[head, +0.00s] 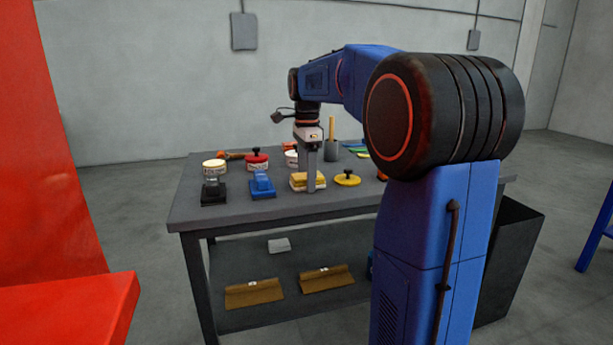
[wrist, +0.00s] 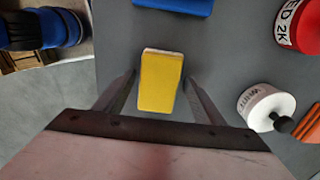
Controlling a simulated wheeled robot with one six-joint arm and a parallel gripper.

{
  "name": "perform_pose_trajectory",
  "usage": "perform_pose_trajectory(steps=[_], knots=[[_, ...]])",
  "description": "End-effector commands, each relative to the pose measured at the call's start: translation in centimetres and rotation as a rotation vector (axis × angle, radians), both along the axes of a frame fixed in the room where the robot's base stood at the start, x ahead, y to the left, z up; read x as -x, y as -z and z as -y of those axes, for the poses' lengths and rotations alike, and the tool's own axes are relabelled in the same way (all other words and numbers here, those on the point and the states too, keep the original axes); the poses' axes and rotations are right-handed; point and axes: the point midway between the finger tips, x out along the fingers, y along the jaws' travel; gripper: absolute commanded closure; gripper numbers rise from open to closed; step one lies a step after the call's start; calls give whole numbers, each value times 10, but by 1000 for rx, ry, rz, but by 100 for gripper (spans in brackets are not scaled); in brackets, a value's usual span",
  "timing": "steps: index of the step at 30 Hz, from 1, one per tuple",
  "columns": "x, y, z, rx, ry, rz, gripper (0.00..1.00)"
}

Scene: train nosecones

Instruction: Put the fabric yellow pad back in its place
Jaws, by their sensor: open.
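A yellow block-shaped pad with a pale edge (head: 300,183) lies on the grey workbench (head: 240,209), right of a blue block. It also shows in the wrist view as a yellow rectangle (wrist: 160,83). My gripper (head: 311,188) points down at this pad, and its near finger hides part of it in the head view. In the wrist view my gripper (wrist: 160,95) has its fingers apart on both sides of the pad, with visible gaps. A round yellow pad with a black knob (head: 347,179) lies just to the right. I cannot tell which yellow pad is fabric.
A blue block (head: 262,185) and a black block (head: 213,191) stand to the left. A grey cup (head: 331,151) is behind my gripper. The bench's front strip is clear.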

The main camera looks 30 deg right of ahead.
Motion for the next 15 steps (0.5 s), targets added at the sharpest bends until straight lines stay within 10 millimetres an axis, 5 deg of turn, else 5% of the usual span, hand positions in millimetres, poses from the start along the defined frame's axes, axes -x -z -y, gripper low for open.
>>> perform_pose_trajectory(steps=[7, 15], knots=[[0, -15, 0, 1, 0, 2, 37], [-1, -65, 0, 1, 0, 3, 37]])
